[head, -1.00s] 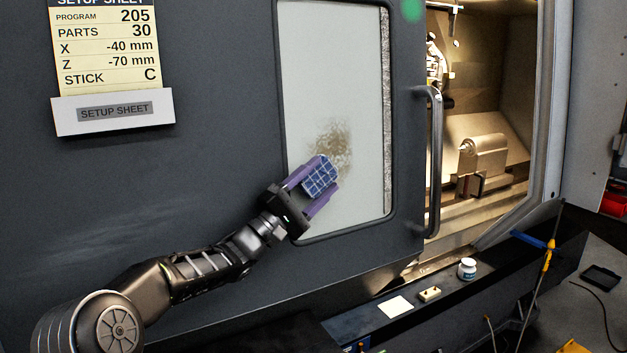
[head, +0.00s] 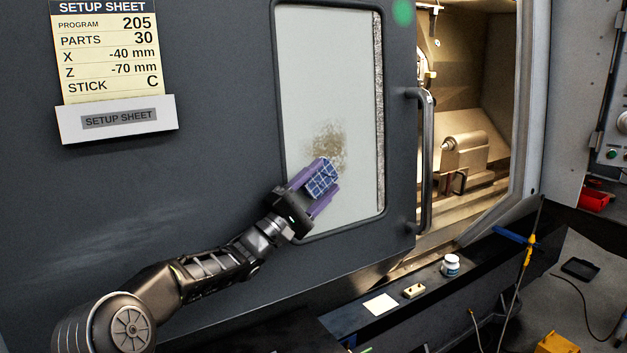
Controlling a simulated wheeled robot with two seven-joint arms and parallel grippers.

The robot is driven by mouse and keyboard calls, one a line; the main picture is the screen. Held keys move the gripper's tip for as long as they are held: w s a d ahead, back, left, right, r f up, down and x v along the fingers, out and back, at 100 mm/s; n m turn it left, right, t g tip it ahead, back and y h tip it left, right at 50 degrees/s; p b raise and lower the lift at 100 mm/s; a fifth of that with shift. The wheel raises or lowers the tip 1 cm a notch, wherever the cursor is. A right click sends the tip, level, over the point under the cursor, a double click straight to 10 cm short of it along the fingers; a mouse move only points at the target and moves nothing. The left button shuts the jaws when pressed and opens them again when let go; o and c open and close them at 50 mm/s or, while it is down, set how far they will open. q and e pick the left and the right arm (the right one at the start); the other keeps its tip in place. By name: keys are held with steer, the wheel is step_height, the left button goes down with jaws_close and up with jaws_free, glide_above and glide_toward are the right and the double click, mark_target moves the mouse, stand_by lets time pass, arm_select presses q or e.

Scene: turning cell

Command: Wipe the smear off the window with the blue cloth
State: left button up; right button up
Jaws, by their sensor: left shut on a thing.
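The window (head: 345,70) is a pale pane in the dark machine door. A brown speckled smear (head: 327,141) lies on its lower middle part. My left gripper (head: 314,185), with purple fingers, is shut on the blue checked cloth (head: 322,179). The cloth is in front of the window's lower part, just below the smear and overlapping its lower edge in the picture. I cannot tell whether the cloth touches the glass. My right gripper is not in view.
A vertical door handle (head: 425,160) stands right of the window, beside the open machine interior (head: 470,110). A setup sheet holder (head: 118,120) hangs at upper left. A ledge below carries a white jar (head: 450,265), a small yellowish block (head: 414,290) and a paper note (head: 380,304).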

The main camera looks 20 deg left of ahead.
mark_target(341, 178)
arm_select(q)
steer(key=shift+w+d+f, duration=0.1)
steer(key=shift+w+d, duration=0.25)
steer(key=shift+w, duration=0.3)
steer(key=shift+w+d+f, duration=0.15)
steer(key=shift+w, duration=0.05)
steer(key=shift+w+d+r+p, duration=0.2)
steer(key=shift+d+r+p, duration=0.1)
steer(key=shift+p, duration=0.15)
steer(key=shift+w+d+f+p, duration=0.2)
steer(key=shift+w+d+p, duration=0.3)
steer(key=shift+w+d, duration=0.6)
